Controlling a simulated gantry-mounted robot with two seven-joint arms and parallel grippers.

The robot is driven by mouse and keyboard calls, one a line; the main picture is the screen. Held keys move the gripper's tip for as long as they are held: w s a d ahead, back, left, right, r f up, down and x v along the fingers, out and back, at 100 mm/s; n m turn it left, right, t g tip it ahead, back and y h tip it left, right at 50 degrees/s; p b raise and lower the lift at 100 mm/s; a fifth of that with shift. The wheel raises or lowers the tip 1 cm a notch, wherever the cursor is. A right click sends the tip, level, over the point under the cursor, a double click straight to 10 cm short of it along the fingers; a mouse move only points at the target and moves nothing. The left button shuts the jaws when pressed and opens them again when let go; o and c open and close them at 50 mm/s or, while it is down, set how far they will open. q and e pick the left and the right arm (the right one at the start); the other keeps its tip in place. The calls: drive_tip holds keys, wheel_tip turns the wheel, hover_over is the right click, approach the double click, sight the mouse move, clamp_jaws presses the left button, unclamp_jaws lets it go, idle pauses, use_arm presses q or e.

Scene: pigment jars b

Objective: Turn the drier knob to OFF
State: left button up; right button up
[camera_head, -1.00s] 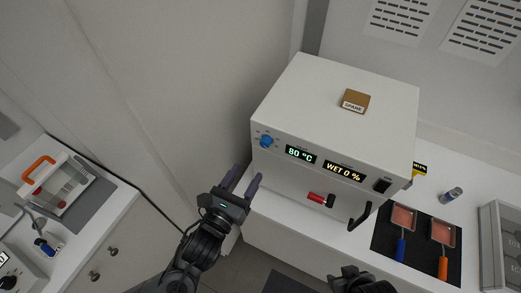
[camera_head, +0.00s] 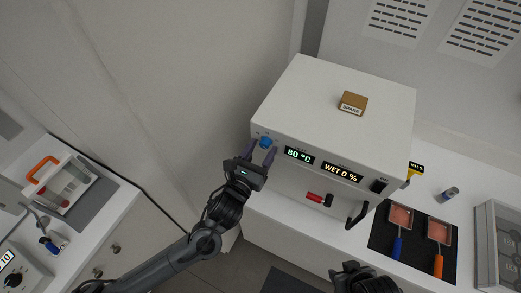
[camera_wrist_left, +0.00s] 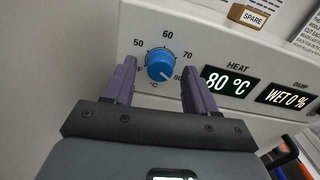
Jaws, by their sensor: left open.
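The drier (camera_head: 345,105) is a white box on the bench, with a blue knob (camera_head: 266,142) at the left of its front. In the left wrist view the blue knob (camera_wrist_left: 160,65) has a white pointer aimed down right, near 80 on its scale. The heat display (camera_wrist_left: 227,82) reads 80 °C and the damp display (camera_wrist_left: 287,97) reads WET 0 %. My left gripper (camera_head: 263,152) is open, its purple fingers on either side of the knob in view; whether they touch it I cannot tell. My right gripper (camera_head: 350,274) is at the bottom, its jaw state unclear.
A box marked SPARE (camera_head: 353,103) sits on the drier. A red-handled latch (camera_head: 319,199) and a black handle (camera_head: 357,214) are on its front. A dark mat (camera_head: 417,256) with two pans lies to the right. A side bench (camera_head: 100,235) stands at left.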

use_arm(q)
drive_tip(key=shift+c, duration=0.5)
drive_tip(key=c, duration=1)
drive_tip(key=shift+o, duration=0.2)
